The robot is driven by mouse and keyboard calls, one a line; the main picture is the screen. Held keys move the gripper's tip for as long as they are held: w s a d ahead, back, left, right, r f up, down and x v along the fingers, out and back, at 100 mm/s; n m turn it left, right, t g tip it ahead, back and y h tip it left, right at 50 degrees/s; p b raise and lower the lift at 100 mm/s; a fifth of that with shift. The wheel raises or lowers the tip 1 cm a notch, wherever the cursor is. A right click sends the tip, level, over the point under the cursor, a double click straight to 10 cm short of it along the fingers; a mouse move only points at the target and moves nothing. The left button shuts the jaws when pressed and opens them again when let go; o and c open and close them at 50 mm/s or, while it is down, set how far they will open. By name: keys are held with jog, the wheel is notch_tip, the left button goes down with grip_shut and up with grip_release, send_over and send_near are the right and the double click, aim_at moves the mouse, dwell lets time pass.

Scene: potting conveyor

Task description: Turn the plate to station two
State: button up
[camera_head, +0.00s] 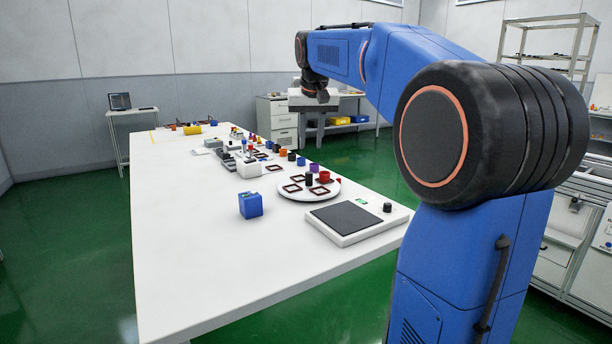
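A round white plate (306,197) lies flat on the long white table, right of its middle in the head view. It bears several dark square frames and a few small cylinders, among them a black one (309,180) and a red one (325,176). Any station marks on the plate are too small to read. My gripper (321,97) is raised at the end of my blue arm, apart from the plate and above it in the picture. Its fingers are dark and small, so their opening is unclear.
A flat box with a dark pad (346,218) and a black knob (387,207) stands in front of the plate. A blue cube (250,205) stands to its left. Several small coloured pieces and grey devices line the table behind. The table's left and near parts (190,250) are clear.

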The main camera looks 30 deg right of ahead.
aim_at(309, 173)
jog(key=x, duration=1.4)
jog(key=shift+f, duration=0.1)
grip_shut()
